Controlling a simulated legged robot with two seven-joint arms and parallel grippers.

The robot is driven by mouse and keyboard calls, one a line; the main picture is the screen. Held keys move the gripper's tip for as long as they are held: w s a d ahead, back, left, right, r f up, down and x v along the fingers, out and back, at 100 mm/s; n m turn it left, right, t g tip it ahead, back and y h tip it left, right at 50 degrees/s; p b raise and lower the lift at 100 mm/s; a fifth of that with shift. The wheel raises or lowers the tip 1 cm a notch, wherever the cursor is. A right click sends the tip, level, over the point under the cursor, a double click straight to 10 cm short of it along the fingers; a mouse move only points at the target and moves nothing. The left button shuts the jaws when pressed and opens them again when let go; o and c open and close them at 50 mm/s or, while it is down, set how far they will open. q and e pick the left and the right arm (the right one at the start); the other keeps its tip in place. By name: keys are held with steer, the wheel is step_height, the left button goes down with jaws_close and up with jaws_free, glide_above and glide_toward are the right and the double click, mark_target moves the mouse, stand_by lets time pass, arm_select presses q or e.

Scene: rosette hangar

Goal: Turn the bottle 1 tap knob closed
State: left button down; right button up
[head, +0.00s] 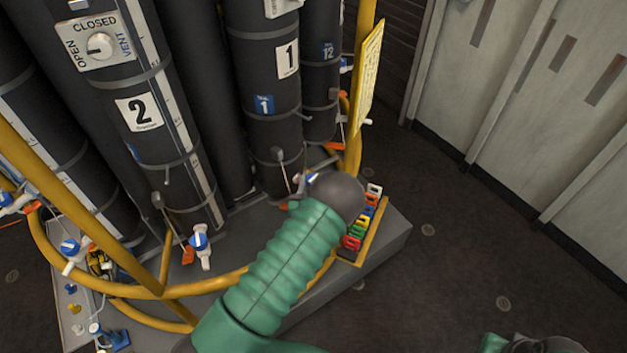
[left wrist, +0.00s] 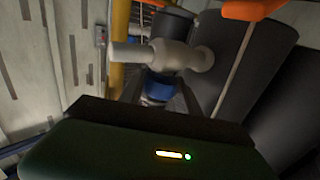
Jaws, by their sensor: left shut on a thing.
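Bottle 1 (head: 262,85) is a tall dark cylinder with a white "1" label, standing in the rack in the head view. At its foot, the blue and white tap (head: 312,178) shows only in part behind my left wrist. In the left wrist view, the pale tap body (left wrist: 165,56) lies across the picture with its blue knob (left wrist: 158,88) below it. My left gripper (left wrist: 160,92) is shut on this blue knob, with a dark finger on each side. In the head view my wrist hides the fingers.
Bottle 2 (head: 140,115) stands left of bottle 1, with its own blue tap (head: 199,243). A yellow rail (head: 205,285) curves around the front of the rack. Open floor (head: 450,270) lies to the right.

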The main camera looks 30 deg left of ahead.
stand_by(0.4)
arm_select(q)
steer(key=c, duration=0.9)
jaws_free()
steer(key=shift+o, duration=0.2)
steer(key=b+v, duration=0.3)
steer(key=v, duration=1.3)
steer(key=shift+s+d, duration=0.2)
steer(key=shift+s, duration=0.15)
